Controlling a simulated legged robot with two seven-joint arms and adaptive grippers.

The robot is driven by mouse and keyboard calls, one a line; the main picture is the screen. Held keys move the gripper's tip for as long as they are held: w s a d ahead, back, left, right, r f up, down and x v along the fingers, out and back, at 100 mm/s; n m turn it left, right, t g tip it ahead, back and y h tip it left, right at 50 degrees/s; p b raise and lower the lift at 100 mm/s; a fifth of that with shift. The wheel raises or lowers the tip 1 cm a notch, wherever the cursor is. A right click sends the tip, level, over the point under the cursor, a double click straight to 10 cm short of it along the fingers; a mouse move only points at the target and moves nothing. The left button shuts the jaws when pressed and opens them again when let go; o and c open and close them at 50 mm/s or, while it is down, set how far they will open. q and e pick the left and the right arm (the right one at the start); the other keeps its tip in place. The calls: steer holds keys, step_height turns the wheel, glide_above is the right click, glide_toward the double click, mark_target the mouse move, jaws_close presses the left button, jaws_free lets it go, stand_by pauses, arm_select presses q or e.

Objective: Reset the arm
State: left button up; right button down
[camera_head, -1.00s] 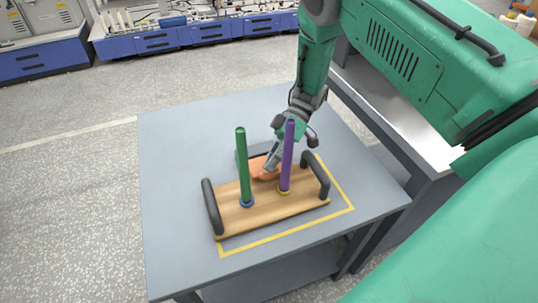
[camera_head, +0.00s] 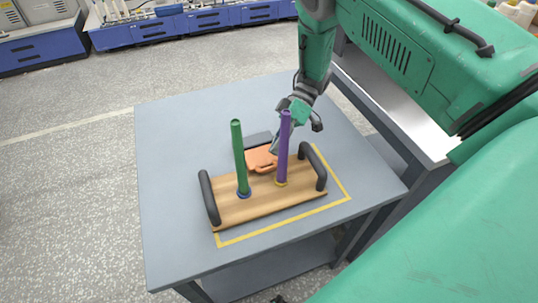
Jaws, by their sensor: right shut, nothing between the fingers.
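My right gripper (camera_head: 275,150) is shut and empty, behind the purple rod and just above the far side of the wooden tray. The purple rod partly hides it. The wooden tray (camera_head: 262,204) sits on the grey table, with a black handle at each end. A green rod (camera_head: 239,158) stands upright on its left part, with a blue ring at its foot. A purple rod (camera_head: 284,148) stands upright on its right part, with a yellow ring at its foot. An orange object (camera_head: 261,157) lies behind the rods, next to a dark flat block (camera_head: 258,139). My left gripper is not in view.
The grey table (camera_head: 185,140) is clear on the left and at the back. A yellow line (camera_head: 285,225) marks an area around the tray. A light-topped bench (camera_head: 400,120) stands right of the table. Blue cabinets (camera_head: 130,36) line the far wall.

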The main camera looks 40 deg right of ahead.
steer(key=v, duration=0.8)
steer(key=shift+w+d+r, duration=0.15)
steer(key=shift+w+r, duration=0.1)
steer(key=shift+r, duration=0.1)
